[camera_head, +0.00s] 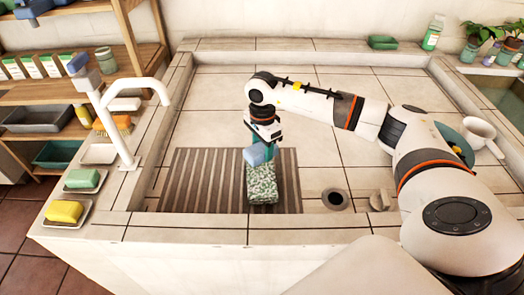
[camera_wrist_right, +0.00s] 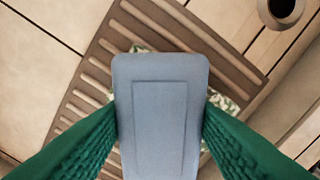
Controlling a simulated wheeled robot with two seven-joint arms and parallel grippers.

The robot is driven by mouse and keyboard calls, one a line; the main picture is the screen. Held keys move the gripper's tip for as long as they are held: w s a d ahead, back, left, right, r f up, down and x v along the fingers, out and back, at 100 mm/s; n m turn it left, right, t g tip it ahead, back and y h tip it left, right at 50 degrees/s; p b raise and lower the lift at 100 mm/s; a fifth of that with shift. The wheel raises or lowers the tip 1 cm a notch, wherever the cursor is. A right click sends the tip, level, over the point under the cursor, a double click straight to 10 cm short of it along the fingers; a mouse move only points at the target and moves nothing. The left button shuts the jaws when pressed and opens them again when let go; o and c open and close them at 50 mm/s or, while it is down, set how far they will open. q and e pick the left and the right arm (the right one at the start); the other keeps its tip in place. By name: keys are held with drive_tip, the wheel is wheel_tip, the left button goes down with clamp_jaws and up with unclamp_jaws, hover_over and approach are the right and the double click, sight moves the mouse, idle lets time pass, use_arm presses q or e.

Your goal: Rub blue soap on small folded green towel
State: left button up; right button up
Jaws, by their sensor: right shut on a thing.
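My right gripper (camera_head: 258,143) points down over the basin and is shut on the blue soap (camera_head: 254,155). In the right wrist view the soap (camera_wrist_right: 160,100) is a blue-grey rectangular bar between two green ridged fingers. The small folded towel (camera_head: 262,188), green and white patterned, lies on the dark ribbed mat (camera_head: 200,180). The soap is just over the towel's far end; I cannot tell whether they touch. In the right wrist view the soap hides most of the towel (camera_wrist_right: 225,101). My left gripper is not in view.
A drain hole (camera_head: 336,199) and a small beige object (camera_head: 380,200) are right of the mat. A tap (camera_head: 125,140) stands on the left rim, near a green soap (camera_head: 82,178) and yellow soap (camera_head: 64,212) on dishes. A white mug (camera_head: 479,131) is at right.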

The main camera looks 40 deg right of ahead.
drive_tip(key=shift+w+d+r+p, duration=0.15)
drive_tip(key=shift+r+p, duration=0.3)
drive_tip(key=shift+r, duration=0.45)
drive_tip(key=shift+r+p, duration=0.45)
drive_tip(key=shift+r, duration=0.45)
drive_tip(key=shift+f, duration=0.1)
